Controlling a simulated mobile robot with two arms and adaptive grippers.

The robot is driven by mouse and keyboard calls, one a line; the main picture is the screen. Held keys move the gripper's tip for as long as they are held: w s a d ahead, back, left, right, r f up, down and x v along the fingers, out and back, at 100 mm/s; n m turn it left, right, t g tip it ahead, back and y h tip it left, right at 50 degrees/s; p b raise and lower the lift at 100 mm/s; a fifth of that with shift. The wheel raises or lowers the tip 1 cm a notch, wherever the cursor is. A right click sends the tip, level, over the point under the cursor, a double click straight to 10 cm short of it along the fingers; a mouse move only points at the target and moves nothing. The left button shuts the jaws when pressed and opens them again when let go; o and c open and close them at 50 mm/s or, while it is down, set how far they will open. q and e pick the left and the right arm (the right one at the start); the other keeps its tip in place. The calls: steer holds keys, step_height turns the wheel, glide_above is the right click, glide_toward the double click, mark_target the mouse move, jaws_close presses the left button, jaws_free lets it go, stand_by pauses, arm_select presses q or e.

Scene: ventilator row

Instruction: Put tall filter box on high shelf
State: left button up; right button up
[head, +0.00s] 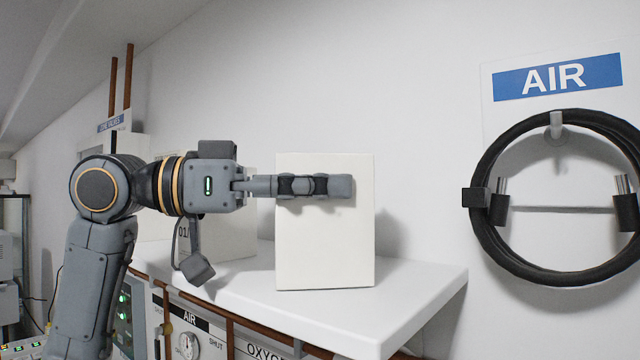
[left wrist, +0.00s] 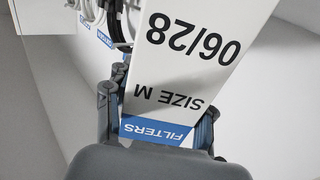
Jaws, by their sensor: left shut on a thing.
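The tall filter box (head: 325,240) is a plain white upright block in the head view. It is at the white high shelf (head: 425,285), and its bottom edge looks at or just above the shelf top; I cannot tell whether it touches. My left gripper (head: 318,187) reaches in from the left and is shut on the box's upper part. In the left wrist view the box (left wrist: 195,65) shows upside-down print "06/28", "SIZE M" and a blue "FILTERS" band, between the fingers (left wrist: 160,125). My right gripper is in neither view.
Another white box (head: 235,243) marked "01/" stands on the shelf to the left, partly behind my arm. A black coiled hose (head: 480,230) hangs under a blue AIR sign (head: 557,77) at right. The shelf is bare right of the held box. A gauge (head: 187,345) sits below.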

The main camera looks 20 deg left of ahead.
arm_select(q)
steer(key=o, duration=1.3)
steer(key=shift+f, duration=0.1)
steer(key=shift+a, duration=0.1)
steer(key=b+v, duration=0.5)
steer(key=v, duration=0.7)
